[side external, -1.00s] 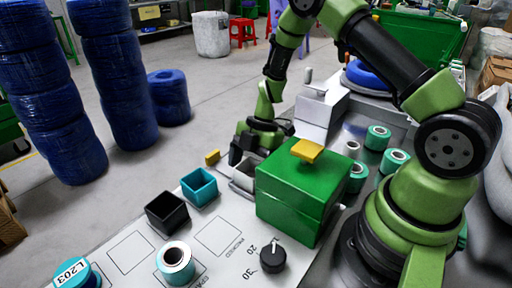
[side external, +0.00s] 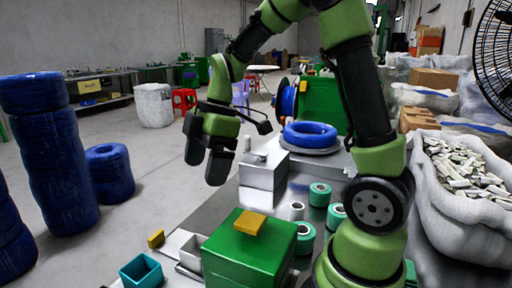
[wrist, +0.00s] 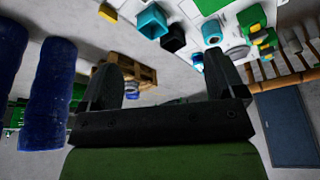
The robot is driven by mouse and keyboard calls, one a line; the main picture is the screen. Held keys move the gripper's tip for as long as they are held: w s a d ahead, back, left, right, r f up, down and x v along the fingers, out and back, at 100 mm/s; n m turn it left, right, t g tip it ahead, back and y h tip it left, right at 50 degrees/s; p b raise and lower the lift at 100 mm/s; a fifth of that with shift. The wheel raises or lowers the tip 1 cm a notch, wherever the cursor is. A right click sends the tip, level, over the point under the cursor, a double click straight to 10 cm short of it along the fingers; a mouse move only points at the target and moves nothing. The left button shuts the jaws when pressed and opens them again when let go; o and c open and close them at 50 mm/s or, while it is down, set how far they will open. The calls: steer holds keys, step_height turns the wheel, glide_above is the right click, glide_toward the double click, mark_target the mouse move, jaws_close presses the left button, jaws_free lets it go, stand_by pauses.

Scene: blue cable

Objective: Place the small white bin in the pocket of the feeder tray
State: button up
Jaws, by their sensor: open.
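The small white bin (side external: 193,250) sits low on the bench in the side view, just left of the green box (side external: 238,255) that partly hides it. A pale grey surface (side external: 172,246) beside it may be the feeder tray. I cannot tell whether the bin rests in a pocket. My gripper (side external: 208,160) is up in the air, well above and behind the bin, with its fingers apart and nothing between them. In the wrist view my gripper (wrist: 170,85) shows both fingers spread and empty.
A teal bin (side external: 142,272) and a yellow block (side external: 156,239) are near the white bin. A black bin (wrist: 173,38) shows in the wrist view. A grey box-shaped fixture (side external: 262,172) and several teal spools (side external: 320,195) stand behind. Blue coil stacks (side external: 60,165) stand left.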

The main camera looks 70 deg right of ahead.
steer(key=s+a+r+m+t, duration=0.2)
steer(key=s+r+m, duration=0.2)
steer(key=s+m, duration=0.3)
steer(key=s+a+r+m+t+h, duration=0.1)
steer(key=s+a+r+m+t, duration=0.1)
steer(key=s+m, duration=0.5)
step_height(320, 180, up, 2)
steer(key=shift+a+r+m+t, duration=0.1)
steer(key=shift+a+m+t, duration=0.3)
steer(key=shift+m+t, duration=0.45)
